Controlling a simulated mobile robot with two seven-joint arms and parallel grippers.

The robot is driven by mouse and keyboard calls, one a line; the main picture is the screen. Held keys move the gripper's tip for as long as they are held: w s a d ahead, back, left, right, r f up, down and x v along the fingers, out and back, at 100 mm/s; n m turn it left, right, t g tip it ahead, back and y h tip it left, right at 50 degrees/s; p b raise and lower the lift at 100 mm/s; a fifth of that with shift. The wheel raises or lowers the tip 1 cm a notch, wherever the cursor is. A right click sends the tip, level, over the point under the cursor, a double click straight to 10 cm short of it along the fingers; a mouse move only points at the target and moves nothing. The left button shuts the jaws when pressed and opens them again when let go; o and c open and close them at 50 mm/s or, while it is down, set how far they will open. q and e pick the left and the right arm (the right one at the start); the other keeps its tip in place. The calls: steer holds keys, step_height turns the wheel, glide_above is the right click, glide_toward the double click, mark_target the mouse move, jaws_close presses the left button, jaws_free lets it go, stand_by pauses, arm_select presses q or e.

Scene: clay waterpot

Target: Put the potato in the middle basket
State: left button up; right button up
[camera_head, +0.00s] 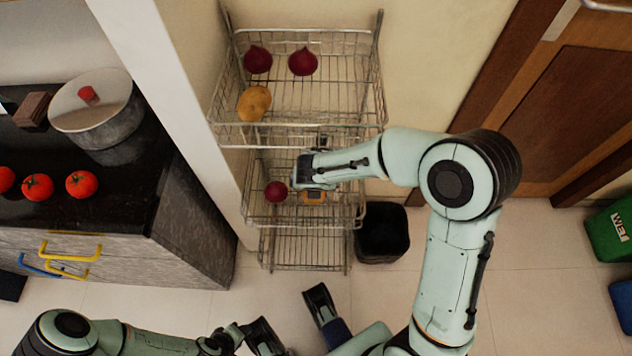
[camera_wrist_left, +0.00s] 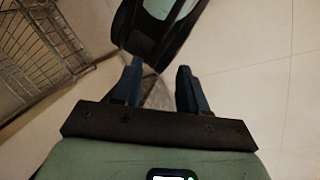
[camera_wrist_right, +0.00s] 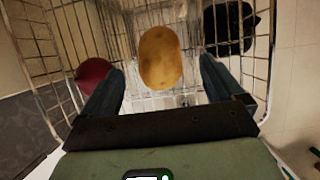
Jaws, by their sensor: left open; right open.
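A yellow-brown potato (camera_wrist_right: 160,57) is in the middle basket (camera_head: 350,214); in the head view it shows partly below my right gripper (camera_head: 313,186). In the right wrist view it lies between and just ahead of the open fingers of my right gripper (camera_wrist_right: 163,88). I cannot tell whether the fingers touch it. A red onion (camera_head: 276,191) is in the same basket, to the left of the potato. Another potato (camera_head: 254,103) lies in the top basket (camera_head: 330,136). My left gripper (camera_wrist_left: 160,80) is open and empty, low over the floor.
Two red onions (camera_head: 258,60) (camera_head: 303,61) sit in the top basket. The bottom basket (camera_head: 300,268) looks empty. A black bin (camera_head: 385,235) stands right of the rack. A counter with tomatoes (camera_head: 82,183) and a pot (camera_head: 105,125) is at left. Floor in front is free.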

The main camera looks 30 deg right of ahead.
steer(key=shift+p+v, duration=0.5)
steer(key=shift+v, duration=1.5)
arm_select(q)
steer(key=shift+s+d+r+g, duration=0.15)
steer(key=shift+s+d+r, duration=0.15)
steer(key=shift+s+r, duration=0.25)
steer(key=shift+s+d+r+g, duration=0.15)
steer(key=shift+s+d+r, duration=0.15)
steer(key=shift+s, duration=0.3)
arm_select(e)
steer(key=shift+f, duration=0.1)
